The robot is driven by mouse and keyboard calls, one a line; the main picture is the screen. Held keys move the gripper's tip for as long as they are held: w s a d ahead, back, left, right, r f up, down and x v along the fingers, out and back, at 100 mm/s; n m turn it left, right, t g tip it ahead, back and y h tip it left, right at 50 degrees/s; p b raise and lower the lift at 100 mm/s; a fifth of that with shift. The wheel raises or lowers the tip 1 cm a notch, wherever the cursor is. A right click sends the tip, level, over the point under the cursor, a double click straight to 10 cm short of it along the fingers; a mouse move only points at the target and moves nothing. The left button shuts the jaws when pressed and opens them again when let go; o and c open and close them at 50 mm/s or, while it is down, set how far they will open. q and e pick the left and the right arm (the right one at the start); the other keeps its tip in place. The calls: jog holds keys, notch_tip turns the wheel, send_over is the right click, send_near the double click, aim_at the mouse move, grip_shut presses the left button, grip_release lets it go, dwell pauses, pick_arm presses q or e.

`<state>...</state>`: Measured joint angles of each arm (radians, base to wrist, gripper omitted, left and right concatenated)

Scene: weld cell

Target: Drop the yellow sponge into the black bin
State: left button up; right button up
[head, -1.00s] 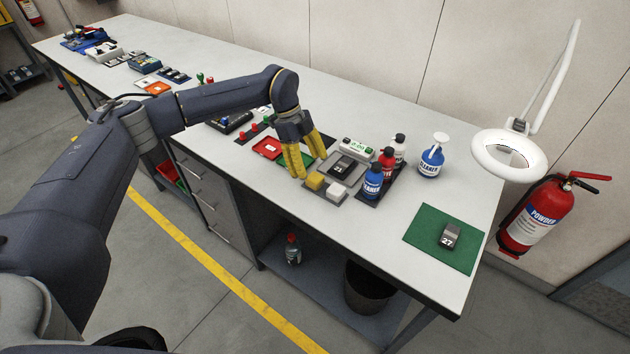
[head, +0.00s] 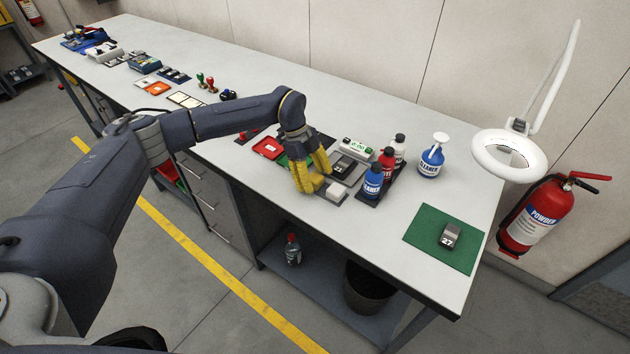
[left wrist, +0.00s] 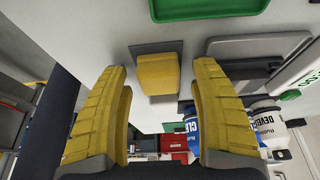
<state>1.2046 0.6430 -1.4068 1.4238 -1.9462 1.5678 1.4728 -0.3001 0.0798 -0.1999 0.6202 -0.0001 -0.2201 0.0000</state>
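The yellow sponge (left wrist: 158,74) sits on a small grey mat and shows between my two fingers in the left wrist view, with gaps on both sides. My left gripper (head: 314,180) has its yellow fingers spread over the sponge's spot near the front edge of the bench; its fingers also frame the left wrist view (left wrist: 162,85). It is open and holds nothing. In the head view the fingers largely hide the sponge. The black bin (head: 369,287) stands below the bench top, on the low shelf, partly covered by the bench edge. My right gripper is not in view.
Blue (head: 373,181) and red (head: 387,163) bottles stand close by. A red tray (head: 267,147) is at the left. A green mat (head: 425,239) bears a dark block marked 27. A bottle (head: 293,250) stands on the shelf.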

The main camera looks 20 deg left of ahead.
aim_at(315, 177)
pick_arm(q)
jog(key=c, duration=0.9)
jog(key=shift+r, duration=0.1)
notch_tip(315, 177, up, 20)
dwell(0.4)
